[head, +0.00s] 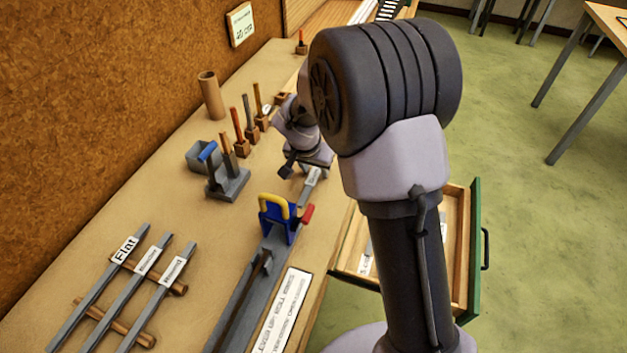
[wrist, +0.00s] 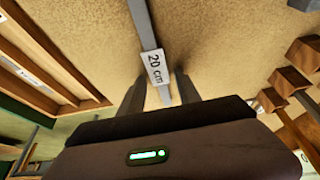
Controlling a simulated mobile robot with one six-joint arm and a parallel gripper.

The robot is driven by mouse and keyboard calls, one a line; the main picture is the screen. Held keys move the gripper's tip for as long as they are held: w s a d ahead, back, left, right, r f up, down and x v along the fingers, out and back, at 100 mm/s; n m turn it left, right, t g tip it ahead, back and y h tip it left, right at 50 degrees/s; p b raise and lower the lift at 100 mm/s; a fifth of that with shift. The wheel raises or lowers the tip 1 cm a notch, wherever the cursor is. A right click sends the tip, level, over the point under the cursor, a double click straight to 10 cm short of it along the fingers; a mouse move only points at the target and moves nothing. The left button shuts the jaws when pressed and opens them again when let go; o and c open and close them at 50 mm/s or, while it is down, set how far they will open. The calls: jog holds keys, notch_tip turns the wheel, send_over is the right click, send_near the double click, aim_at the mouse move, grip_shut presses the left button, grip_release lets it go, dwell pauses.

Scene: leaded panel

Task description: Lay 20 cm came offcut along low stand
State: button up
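The 20 cm came offcut (wrist: 146,28) is a thin grey strip with a white "20 cm" label. In the wrist view it runs between the two fingers of my gripper (wrist: 160,92), which stand apart with a gap at each side of it. In the head view the strip (head: 309,187) shows beyond the blue-and-yellow tool, with my gripper (head: 305,168) over its far part. My gripper is open and hides the far end of the strip. I cannot tell which thing is the low stand.
Labelled strips, one marked "Flat" (head: 124,250), lie across two wooden rods at left. A long grey channel with a blue-and-yellow tool (head: 278,215) lies nearer. Upright-handled tools in wooden blocks (head: 251,135) stand beside the arm. An open drawer (head: 462,215) is at right.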

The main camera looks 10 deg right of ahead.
grip_shut()
